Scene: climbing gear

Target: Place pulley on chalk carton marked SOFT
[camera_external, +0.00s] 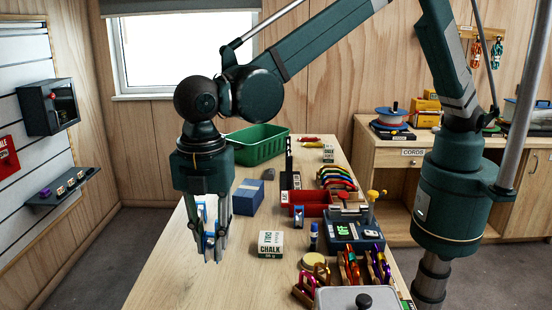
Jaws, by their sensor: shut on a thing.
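My gripper (212,252) points down over the left edge of the table, shut on a small blue and silver thing that looks like the pulley (209,240). The fingers cover much of it. A white chalk carton (270,244) sits on the table to the right of my gripper. CHALK is readable on it; the smaller word above is too small to read surely. A second pale carton (328,153) stands at the far end of the table; its marking is not readable. My gripper is apart from both cartons.
A blue box (248,197) and a green bin (257,145) lie behind. A red tray (307,203), a small blue and white item (298,217), a blue device (354,231), a marker (313,237) and carabiners (350,268) crowd the right side. Bare tabletop surrounds the near carton's left side.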

